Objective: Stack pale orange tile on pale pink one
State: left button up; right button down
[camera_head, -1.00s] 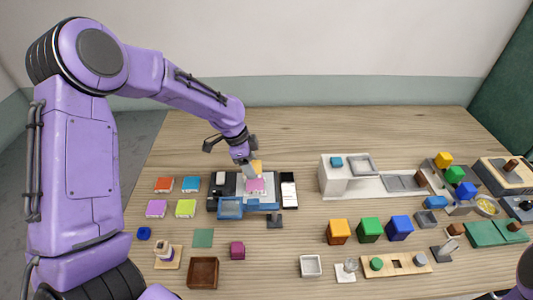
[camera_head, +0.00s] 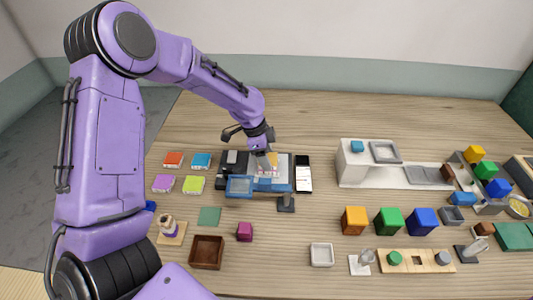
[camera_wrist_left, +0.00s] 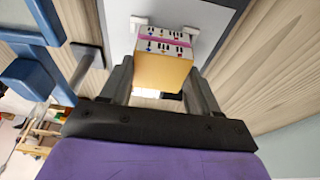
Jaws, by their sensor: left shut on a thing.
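The pale orange tile (camera_head: 273,158) is between the fingers of my left gripper (camera_head: 263,161), which is shut on it. In the left wrist view, the orange top (camera_wrist_left: 163,72) faces the camera, with a white marked side beyond it. The pale pink tile (camera_wrist_left: 165,38) shows past it as a pink strip and another white marked side. The orange tile lies over the pink one, with a slight offset; whether they touch is hard to tell. In the head view the pink tile (camera_head: 267,172) is mostly hidden. My right gripper is not in view.
The pink tile is on a grey board (camera_head: 289,165), with a blue tray (camera_head: 239,187) in front and a white-and-black item (camera_head: 304,174) to the right. Several coloured tiles, including a red one (camera_head: 174,159), lie to the left. The back of the table is clear.

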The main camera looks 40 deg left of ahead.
pick_arm(q)
jog(key=shift+s, duration=0.15)
jog(key=o, duration=1.2)
jog(key=shift+w+f, duration=0.1)
jog(key=shift+w, duration=0.1)
jog(key=shift+o, duration=0.2)
jog(key=shift+s, duration=0.15)
jog(key=b+v, duration=0.1)
jog(key=v, duration=0.9)
jog(key=shift+r, duration=0.35)
